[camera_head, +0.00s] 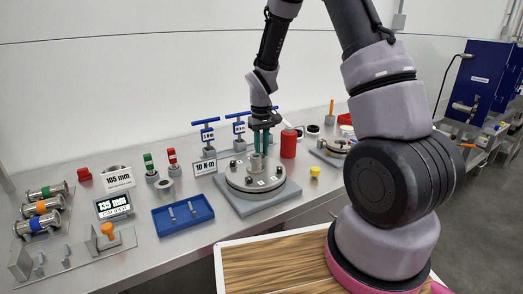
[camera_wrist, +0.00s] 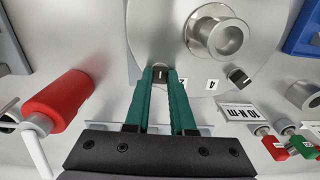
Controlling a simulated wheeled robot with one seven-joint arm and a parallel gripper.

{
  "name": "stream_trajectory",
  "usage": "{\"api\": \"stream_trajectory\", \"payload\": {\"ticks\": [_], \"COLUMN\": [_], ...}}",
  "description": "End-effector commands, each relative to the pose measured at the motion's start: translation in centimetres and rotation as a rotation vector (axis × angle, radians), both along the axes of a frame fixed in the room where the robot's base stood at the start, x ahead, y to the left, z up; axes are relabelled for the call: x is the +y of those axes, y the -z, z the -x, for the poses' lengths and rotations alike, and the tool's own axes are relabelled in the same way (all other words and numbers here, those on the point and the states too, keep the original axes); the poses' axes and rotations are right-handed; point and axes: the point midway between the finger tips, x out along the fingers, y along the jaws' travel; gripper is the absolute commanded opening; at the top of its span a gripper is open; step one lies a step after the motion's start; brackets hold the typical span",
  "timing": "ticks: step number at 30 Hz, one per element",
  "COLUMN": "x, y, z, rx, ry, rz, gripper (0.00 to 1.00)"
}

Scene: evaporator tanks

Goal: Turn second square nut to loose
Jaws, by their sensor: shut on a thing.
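A round metal flange (camera_head: 240,185) lies on a grey square base plate (camera_head: 262,207) on the bench, with a short pipe (camera_head: 256,163) standing at its centre. The flange (camera_wrist: 165,35) and the pipe (camera_wrist: 216,36) also show in the wrist view. My gripper (camera_wrist: 160,74) has its green fingers closed around a dark square nut (camera_wrist: 160,72) near the flange rim. Another dark square nut (camera_wrist: 240,77) sits to the right, near a label "4". In the head view my gripper (camera_head: 261,150) reaches down at the flange's far side and hides that nut.
A red cylinder (camera_head: 288,144) stands just right of my gripper. Blue T-handle tools (camera_head: 206,131) and a "10 N·m" sign (camera_head: 205,167) stand behind left. A blue tray (camera_head: 183,214) with small pins lies left. A yellow piece (camera_head: 314,171) lies on the bench to the right.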

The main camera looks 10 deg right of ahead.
Motion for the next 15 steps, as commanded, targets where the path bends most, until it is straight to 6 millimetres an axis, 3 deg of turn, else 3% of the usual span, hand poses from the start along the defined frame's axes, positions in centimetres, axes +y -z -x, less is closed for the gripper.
{"api": "stream_trajectory", "payload": {"ticks": [15], "x": [-0.01], "y": [-0.04], "z": [-0.04], "rx": [-0.001], "ry": [-0.037], "rz": [0.000], "gripper": [0.00]}}
